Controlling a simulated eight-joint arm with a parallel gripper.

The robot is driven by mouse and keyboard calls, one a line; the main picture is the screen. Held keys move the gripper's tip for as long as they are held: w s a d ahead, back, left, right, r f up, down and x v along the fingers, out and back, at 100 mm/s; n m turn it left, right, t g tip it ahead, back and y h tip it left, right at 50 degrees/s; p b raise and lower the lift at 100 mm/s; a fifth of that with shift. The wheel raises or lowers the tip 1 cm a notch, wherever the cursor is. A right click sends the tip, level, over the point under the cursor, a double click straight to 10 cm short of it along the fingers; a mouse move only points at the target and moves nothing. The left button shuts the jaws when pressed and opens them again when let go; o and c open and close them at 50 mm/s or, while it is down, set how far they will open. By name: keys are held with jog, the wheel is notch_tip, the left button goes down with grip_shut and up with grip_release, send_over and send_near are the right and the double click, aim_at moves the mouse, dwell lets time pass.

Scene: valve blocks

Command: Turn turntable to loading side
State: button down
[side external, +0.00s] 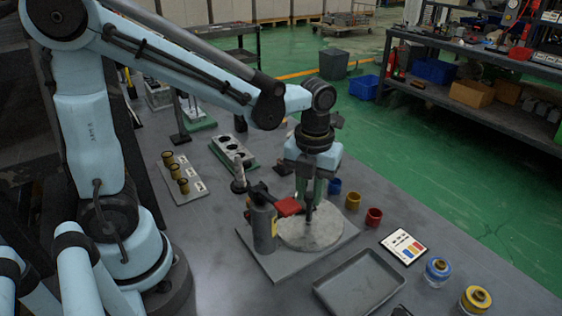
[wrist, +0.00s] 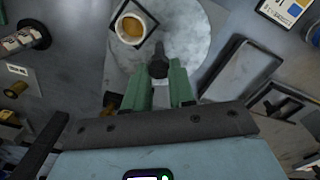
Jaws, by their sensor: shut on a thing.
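The turntable (side external: 322,236) is a round pale grey disc on a square grey base plate. In the wrist view its mottled disc (wrist: 187,38) fills the upper middle. A short dark upright post (wrist: 158,66) stands on the disc near its edge. My gripper (side external: 309,205) points straight down over the disc. Its green fingers (wrist: 164,84) are closed around the dark post. The fingers hide part of the disc in the side view.
A dark cylinder (side external: 262,228) with a red part (side external: 286,207) stands close left of my gripper. An empty grey tray (side external: 360,284) lies in front. Blue (side external: 335,187) and red (side external: 374,217) cups stand right of the disc. A holed block (side external: 233,149) lies behind.

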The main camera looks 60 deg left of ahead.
jog(key=shift+m, duration=1)
jog(key=c, duration=0.9)
grip_release()
jog(key=shift+c, duration=0.2)
notch_tip(320, 180, up, 12)
